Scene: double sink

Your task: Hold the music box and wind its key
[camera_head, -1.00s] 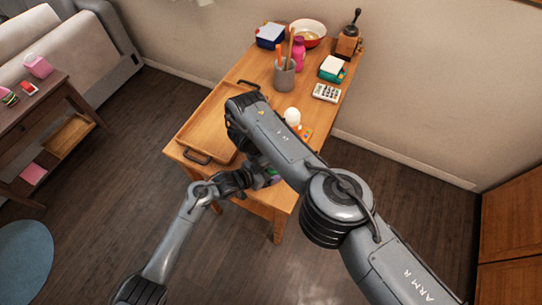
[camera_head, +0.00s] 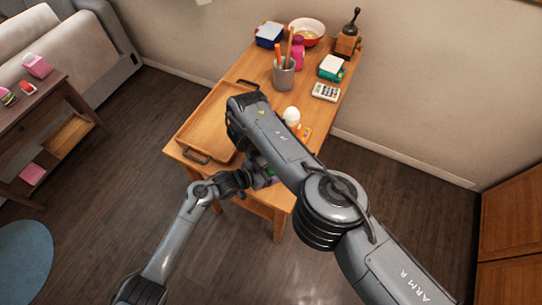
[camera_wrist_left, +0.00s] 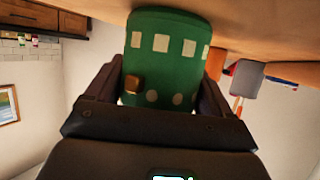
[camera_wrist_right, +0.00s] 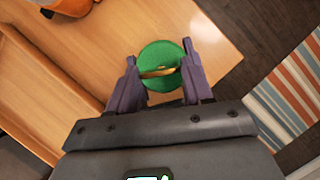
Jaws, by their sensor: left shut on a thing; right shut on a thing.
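The music box is a green cylinder (camera_wrist_left: 163,45) with cream squares and dots, seen between the fingers of my left gripper (camera_wrist_left: 165,85) in the left wrist view. My left gripper is shut on its sides. In the right wrist view the round green top (camera_wrist_right: 160,55) shows a brass-coloured key (camera_wrist_right: 160,73). My right gripper (camera_wrist_right: 160,78) is above the top, its fingers shut on the key from either side. In the head view only a sliver of green shows near my left gripper (camera_head: 258,180); my right arm hides the rest and the right gripper.
The wooden table (camera_head: 240,75) holds a tray (camera_head: 212,112), a grey utensil cup (camera_head: 284,77), a calculator (camera_head: 325,91) and a white round object (camera_head: 291,115) close behind my right arm. A bowl (camera_head: 308,30) and a grinder (camera_head: 348,38) stand at the back.

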